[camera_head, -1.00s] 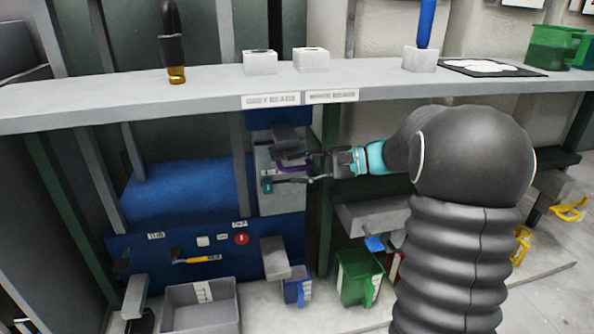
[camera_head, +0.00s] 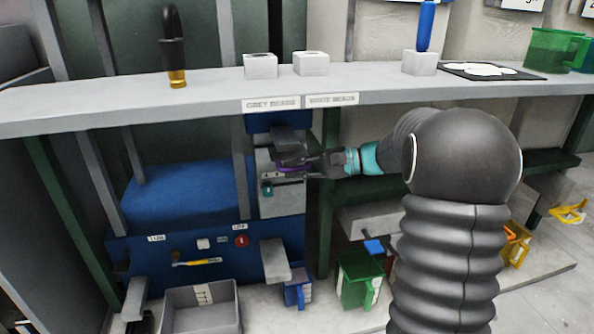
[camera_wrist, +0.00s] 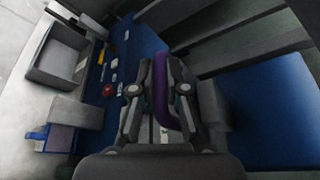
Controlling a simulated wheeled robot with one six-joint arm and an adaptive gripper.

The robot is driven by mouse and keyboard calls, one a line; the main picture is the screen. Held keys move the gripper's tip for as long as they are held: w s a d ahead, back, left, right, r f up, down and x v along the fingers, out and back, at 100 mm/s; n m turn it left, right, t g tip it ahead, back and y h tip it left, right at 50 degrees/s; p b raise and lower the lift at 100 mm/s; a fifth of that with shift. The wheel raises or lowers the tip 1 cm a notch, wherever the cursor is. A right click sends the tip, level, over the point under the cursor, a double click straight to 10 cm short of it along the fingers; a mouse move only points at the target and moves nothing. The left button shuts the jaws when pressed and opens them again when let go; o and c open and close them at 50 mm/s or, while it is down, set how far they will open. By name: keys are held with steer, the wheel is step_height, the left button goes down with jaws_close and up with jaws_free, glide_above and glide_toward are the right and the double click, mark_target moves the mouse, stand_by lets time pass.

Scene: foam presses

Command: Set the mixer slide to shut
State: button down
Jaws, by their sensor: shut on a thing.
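A purple handle (camera_head: 290,169), which I take to be the mixer slide, is on the front of the grey box (camera_head: 283,202) on the blue machine. In the wrist view the purple handle (camera_wrist: 161,92) stands between my fingers. My gripper (camera_head: 303,165) comes in from the right and is shut on it; it also shows in the wrist view (camera_wrist: 160,88). The fingers hide part of the handle, and I cannot read the slide's exact setting. A small teal part (camera_head: 267,190) is at the left on the same box.
A shelf (camera_head: 200,107) with bead labels runs above my gripper. A green post (camera_head: 328,215) stands just right of the grey box. Below are a grey spout (camera_head: 274,260), a blue jug (camera_head: 298,294), a green jug (camera_head: 358,279) and a grey bin (camera_head: 238,310).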

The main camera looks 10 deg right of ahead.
steer(key=shift+w+r+p, duration=0.1)
steer(key=shift+w+p, duration=0.25)
steer(key=shift+w, duration=1.15)
steer(key=c, duration=1.2)
jaws_free()
steer(key=shift+w, duration=0.1)
steer(key=v, duration=1.2)
